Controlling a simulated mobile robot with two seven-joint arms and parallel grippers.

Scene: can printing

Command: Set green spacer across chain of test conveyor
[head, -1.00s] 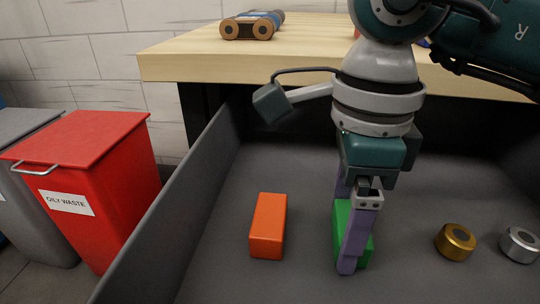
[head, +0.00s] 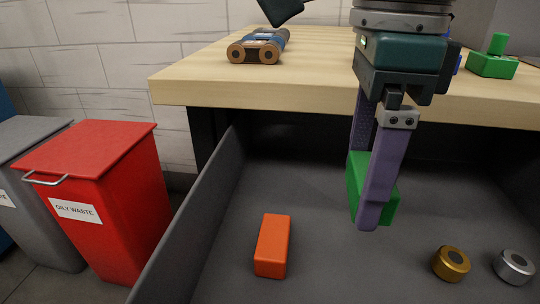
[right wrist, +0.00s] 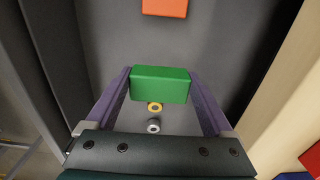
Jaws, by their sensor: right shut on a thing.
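The green spacer (head: 389,205) is a green block held between the purple fingers of my right gripper (head: 368,208), raised above the grey tray floor. In the right wrist view the spacer (right wrist: 160,84) spans between both fingertips of the right gripper (right wrist: 160,88). The test conveyor (head: 258,46), a small unit with tan rollers and a blue middle, sits on the wooden table at the back left, away from the gripper. Its chain cannot be made out clearly.
A red bin (head: 110,180) stands left.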

